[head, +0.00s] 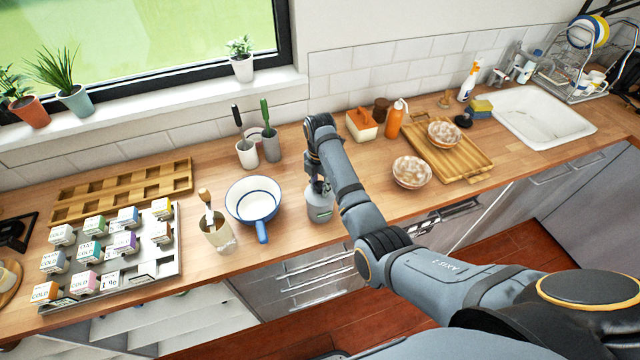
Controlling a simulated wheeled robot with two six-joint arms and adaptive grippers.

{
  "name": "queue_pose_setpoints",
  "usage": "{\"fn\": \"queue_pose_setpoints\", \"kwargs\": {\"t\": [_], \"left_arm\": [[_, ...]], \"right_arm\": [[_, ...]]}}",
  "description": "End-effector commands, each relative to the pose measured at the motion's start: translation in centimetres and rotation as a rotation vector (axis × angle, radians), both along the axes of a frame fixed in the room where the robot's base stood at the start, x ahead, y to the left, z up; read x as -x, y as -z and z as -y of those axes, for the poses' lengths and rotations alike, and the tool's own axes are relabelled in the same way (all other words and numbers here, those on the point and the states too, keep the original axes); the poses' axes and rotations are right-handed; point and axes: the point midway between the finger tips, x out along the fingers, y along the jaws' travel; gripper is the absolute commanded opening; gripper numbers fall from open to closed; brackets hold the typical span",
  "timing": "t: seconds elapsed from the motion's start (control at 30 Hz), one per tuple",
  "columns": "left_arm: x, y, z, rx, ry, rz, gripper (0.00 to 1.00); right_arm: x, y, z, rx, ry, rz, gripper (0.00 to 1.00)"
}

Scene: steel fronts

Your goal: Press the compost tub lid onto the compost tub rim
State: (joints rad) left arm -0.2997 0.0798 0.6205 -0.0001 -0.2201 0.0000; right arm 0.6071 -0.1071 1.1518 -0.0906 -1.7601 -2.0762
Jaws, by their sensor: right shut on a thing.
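The compost tub (321,213) is a small grey tub on the wooden counter near its front edge, right of the white pan. My right gripper (318,187) points down directly over the tub and is shut on what looks like the grey lid at the tub's top. The gripper and forearm hide most of the lid. I cannot tell whether the lid is seated on the rim or just above it. My left gripper is not in view.
Left of the tub are a white blue-rimmed pan (253,200), a utensil jar (218,234) and a tray of small boxes (165,262). Right of my arm are a patterned bowl (411,173) and a wooden board (470,166). Some bare counter surrounds the tub.

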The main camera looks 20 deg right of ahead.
Motion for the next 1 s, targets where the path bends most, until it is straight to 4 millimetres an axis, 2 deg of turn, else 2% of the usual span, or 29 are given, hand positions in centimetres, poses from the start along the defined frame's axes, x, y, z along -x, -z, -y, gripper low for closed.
{"fn": "queue_pose_setpoints", "kwargs": {"t": [0.27,0.3,0.5,0.8,0.87,1.0], "left_arm": [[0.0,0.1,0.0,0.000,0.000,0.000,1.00],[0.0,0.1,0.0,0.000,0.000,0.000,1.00],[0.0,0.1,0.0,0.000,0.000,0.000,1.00],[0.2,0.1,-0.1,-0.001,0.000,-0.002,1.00],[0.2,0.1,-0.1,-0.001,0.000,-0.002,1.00],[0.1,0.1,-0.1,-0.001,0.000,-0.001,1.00]], "right_arm": [[0.0,0.3,0.0,0.000,0.000,0.000,0.02],[0.0,0.3,0.0,0.000,0.000,0.000,0.31],[0.0,0.3,0.0,0.000,0.000,0.000,0.56],[0.0,0.1,0.0,0.000,0.000,0.000,0.56],[-0.1,-0.5,0.0,0.000,0.000,0.001,0.56],[-0.1,-3.1,0.0,0.000,0.000,0.004,0.56]]}}
